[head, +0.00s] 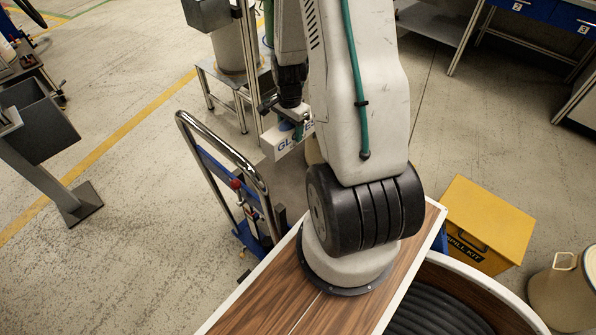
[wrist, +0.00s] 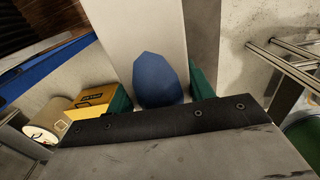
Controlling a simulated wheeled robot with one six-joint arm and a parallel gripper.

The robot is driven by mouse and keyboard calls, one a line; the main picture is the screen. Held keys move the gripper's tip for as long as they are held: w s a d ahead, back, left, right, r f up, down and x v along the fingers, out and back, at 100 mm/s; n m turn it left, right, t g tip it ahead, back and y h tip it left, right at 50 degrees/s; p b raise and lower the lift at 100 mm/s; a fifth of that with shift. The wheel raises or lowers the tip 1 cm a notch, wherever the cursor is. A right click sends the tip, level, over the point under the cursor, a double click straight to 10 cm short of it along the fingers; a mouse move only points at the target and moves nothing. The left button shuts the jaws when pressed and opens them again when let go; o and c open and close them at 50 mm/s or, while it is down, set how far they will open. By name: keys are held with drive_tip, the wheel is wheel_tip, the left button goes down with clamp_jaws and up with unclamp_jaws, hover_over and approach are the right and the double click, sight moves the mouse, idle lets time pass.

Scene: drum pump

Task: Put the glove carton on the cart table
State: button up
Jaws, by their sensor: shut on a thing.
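The glove carton (head: 287,141) is a white box with blue lettering, in the middle of the head view. My gripper (head: 290,118) is shut on it from above and holds it up in the air, clear of the floor. In the wrist view the white carton (wrist: 130,35) lies between my green finger pads, with a blue patch (wrist: 160,82) on it. A blue cart with a bent chrome handle (head: 215,150) stands left of and below the carton in the head view. Its table top is mostly hidden, so I cannot tell what lies on it.
A metal stand (head: 222,88) carrying a drum is behind the carton. A yellow spill kit box (head: 490,222) stands on the right. A grey bin on a post (head: 38,122) is at the left. The floor between that post and the cart is clear.

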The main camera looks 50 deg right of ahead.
wheel_tip(320, 180, down, 27)
drive_tip(key=shift+r, duration=0.2)
idle(0.3)
drive_tip(key=o, duration=1.2)
drive_tip(key=shift+f, duration=0.15)
